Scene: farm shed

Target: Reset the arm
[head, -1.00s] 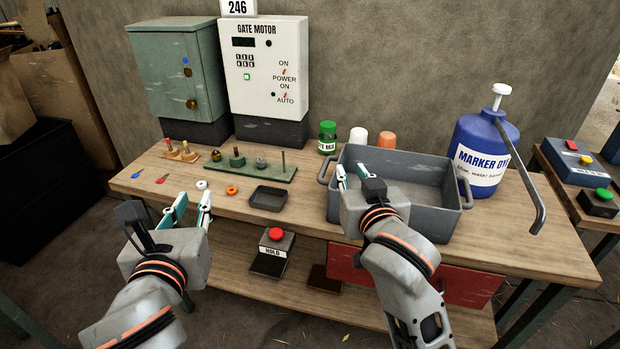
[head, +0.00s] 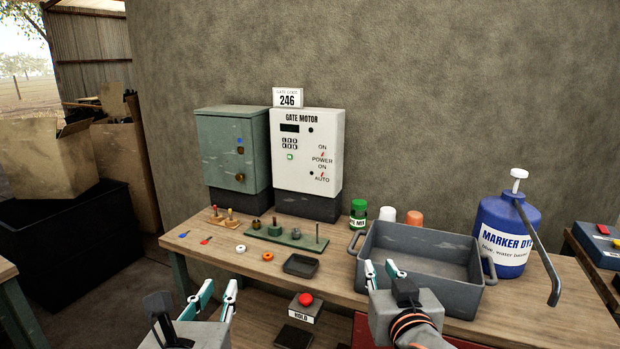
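My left gripper (head: 212,298) is at the bottom of the head view, in front of the bench's front edge. Its teal-tipped fingers are apart with nothing between them. My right gripper (head: 380,270) is in front of the grey tub (head: 440,296), near its left front side. Its fingers are apart and I see nothing held between them. I cannot tell whether it touches the tub. Most of both arms is cut off by the lower edge of the picture.
The wooden bench (head: 222,258) carries a green cabinet (head: 228,150), a gate motor box (head: 308,155), a peg board (head: 285,236), a small black tray (head: 301,265) and a blue marker dye bottle (head: 506,222). A red HOLD button (head: 305,299) is on the lower shelf.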

